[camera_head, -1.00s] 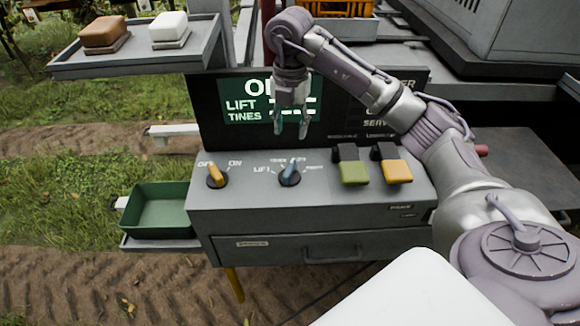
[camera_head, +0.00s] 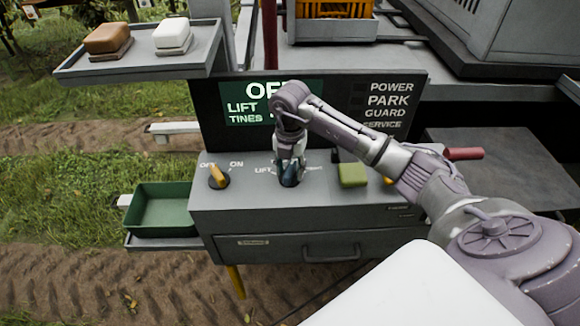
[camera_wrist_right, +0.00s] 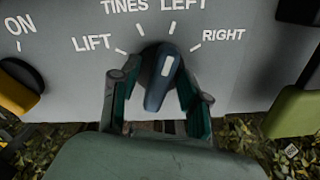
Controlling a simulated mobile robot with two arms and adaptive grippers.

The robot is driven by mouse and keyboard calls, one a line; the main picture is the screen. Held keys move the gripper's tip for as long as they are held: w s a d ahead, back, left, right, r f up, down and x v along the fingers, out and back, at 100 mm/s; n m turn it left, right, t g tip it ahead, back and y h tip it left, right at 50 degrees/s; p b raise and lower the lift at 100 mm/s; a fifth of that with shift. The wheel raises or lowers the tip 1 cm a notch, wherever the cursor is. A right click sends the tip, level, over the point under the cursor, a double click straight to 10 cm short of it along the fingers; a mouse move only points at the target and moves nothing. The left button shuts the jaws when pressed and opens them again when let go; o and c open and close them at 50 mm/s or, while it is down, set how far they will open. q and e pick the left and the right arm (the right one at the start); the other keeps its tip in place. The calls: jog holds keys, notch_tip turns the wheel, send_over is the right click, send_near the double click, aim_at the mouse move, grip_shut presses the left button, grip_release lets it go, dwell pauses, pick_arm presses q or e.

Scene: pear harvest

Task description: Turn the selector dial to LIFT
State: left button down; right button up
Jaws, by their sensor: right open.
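The selector dial (camera_wrist_right: 160,85) is a dark blue-grey knob with a white line. In the right wrist view its line points up and slightly right, towards the LEFT mark. The LIFT label (camera_wrist_right: 91,43) lies to its left, with TINES above and RIGHT to the right. My right gripper (camera_wrist_right: 162,90) is open, one finger on each side of the dial. I cannot tell whether either finger touches it. In the head view my right gripper (camera_head: 290,168) comes down over the dial (camera_head: 290,180) and partly hides it. My left gripper is not in view.
An orange OFF/ON knob (camera_head: 218,176) stands left of the dial. A green switch (camera_head: 352,175) stands to the right, with a yellow one (camera_head: 389,181) mostly behind my arm. Behind is a display panel (camera_head: 240,118). A green bin (camera_head: 150,220) sits at left.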

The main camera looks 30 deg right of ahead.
grip_shut()
